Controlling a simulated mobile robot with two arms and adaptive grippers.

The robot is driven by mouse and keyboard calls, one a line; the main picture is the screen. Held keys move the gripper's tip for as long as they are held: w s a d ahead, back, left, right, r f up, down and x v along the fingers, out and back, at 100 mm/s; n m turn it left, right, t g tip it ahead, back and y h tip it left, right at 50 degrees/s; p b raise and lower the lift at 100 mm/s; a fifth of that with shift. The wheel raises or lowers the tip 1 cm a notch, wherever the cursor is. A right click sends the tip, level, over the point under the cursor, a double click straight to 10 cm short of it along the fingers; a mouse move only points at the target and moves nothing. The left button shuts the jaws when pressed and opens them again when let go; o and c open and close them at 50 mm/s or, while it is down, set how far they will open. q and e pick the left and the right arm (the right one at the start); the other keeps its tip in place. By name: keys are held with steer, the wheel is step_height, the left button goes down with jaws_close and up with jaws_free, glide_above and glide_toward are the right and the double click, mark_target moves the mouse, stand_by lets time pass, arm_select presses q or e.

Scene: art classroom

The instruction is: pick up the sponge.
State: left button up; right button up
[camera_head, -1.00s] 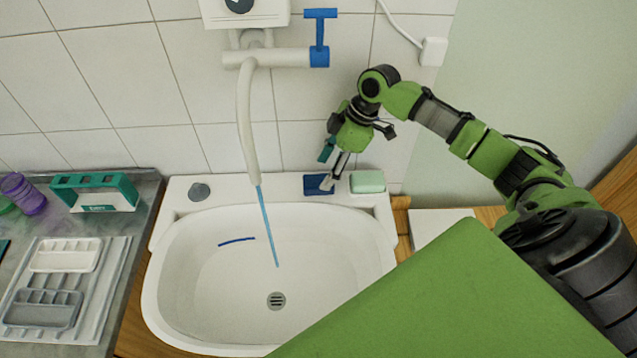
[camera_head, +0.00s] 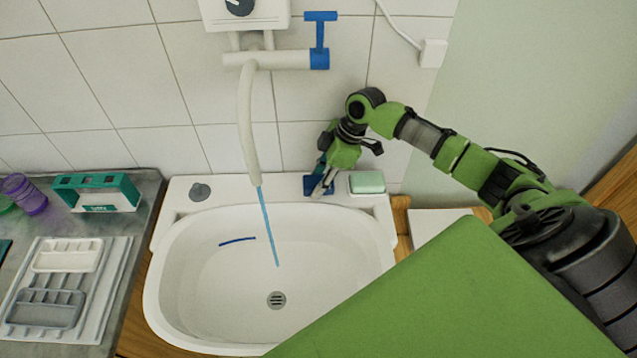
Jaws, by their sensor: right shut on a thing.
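The sponge (camera_head: 312,187) is a small dark blue block on the back right ledge of the white sink (camera_head: 180,213). My right gripper (camera_head: 322,188) points down at it from above, with its fingers closed on it. The fingers cover part of the sponge, and I cannot tell whether it is lifted off the ledge. A pale green soap bar (camera_head: 367,182) lies just right of the gripper. My left gripper is not in view.
The faucet spout (camera_head: 245,125) and a thin blue water stream (camera_head: 267,226) are left of the gripper. The tiled wall (camera_head: 340,95) is close behind it. A teal box (camera_head: 97,192), a purple cup (camera_head: 24,194) and grey trays (camera_head: 45,308) are on the left counter.

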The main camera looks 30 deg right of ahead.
mark_target(314, 180)
steer(key=shift+r, duration=0.15)
steer(key=shift+r, duration=0.25)
step_height(314, 180, up, 2)
steer(key=shift+r+b, duration=0.1)
steer(key=shift+b, duration=0.65)
steer(key=s+a+r+b, duration=0.2)
steer(key=s+a+r, duration=0.1)
steer(key=s+r, duration=0.7)
steer(key=shift+s+a+b, duration=0.15)
steer(key=shift+s+b, duration=0.25)
steer(key=shift+s, duration=1.45)
